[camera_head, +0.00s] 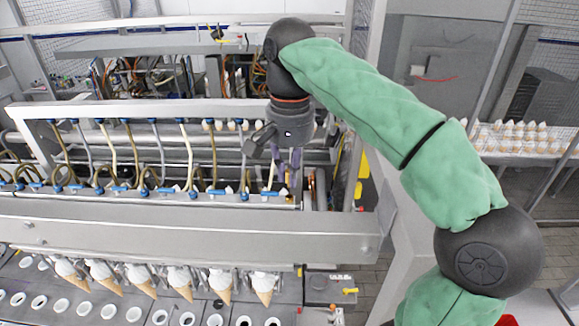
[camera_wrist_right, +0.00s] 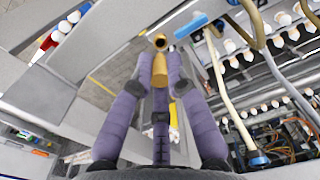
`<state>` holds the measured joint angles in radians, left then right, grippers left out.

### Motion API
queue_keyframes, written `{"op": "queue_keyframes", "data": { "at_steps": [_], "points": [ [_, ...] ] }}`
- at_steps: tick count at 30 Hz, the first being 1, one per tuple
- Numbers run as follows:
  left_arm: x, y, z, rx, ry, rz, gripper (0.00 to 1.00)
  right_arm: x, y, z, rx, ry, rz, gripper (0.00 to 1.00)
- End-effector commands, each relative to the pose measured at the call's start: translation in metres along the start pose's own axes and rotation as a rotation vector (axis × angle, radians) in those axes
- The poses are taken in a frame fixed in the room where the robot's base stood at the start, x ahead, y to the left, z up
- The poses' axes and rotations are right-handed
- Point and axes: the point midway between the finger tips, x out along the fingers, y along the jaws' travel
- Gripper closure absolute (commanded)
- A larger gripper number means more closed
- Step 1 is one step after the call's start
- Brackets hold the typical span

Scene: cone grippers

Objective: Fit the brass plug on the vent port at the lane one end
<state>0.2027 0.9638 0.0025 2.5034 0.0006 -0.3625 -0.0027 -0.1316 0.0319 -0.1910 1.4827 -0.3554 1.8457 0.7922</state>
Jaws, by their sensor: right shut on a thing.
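My right gripper (camera_head: 285,178) hangs at the right end of the hose manifold, its purple fingers pointing down. In the right wrist view my right gripper (camera_wrist_right: 160,68) is shut on the brass plug (camera_wrist_right: 160,74), a short gold cylinder between the fingertips. A round brass opening with a dark inside, which looks like the vent port (camera_wrist_right: 157,41), shows just beyond the plug. I cannot tell whether the two touch. My left gripper is not in view.
A steel beam (camera_head: 180,230) runs in front of the manifold, with ice cream cones (camera_head: 264,288) in a row below it. Hoses with blue fittings (camera_head: 167,190) lie left of my gripper. A steel post (camera_head: 362,80) stands close on the right.

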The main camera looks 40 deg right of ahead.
Motion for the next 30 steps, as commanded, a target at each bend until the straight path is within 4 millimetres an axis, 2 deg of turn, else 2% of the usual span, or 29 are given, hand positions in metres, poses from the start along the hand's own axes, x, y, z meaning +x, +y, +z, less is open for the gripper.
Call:
{"op": "queue_keyframes", "data": {
  "at_steps": [6,30],
  "points": [
    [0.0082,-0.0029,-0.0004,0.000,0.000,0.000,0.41,0.0124,0.0006,0.0002,0.001,0.000,0.000,1.00],
    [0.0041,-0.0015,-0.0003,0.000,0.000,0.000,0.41,0.0124,-0.0004,-0.0004,0.000,0.000,0.000,1.00]
  ]
}}
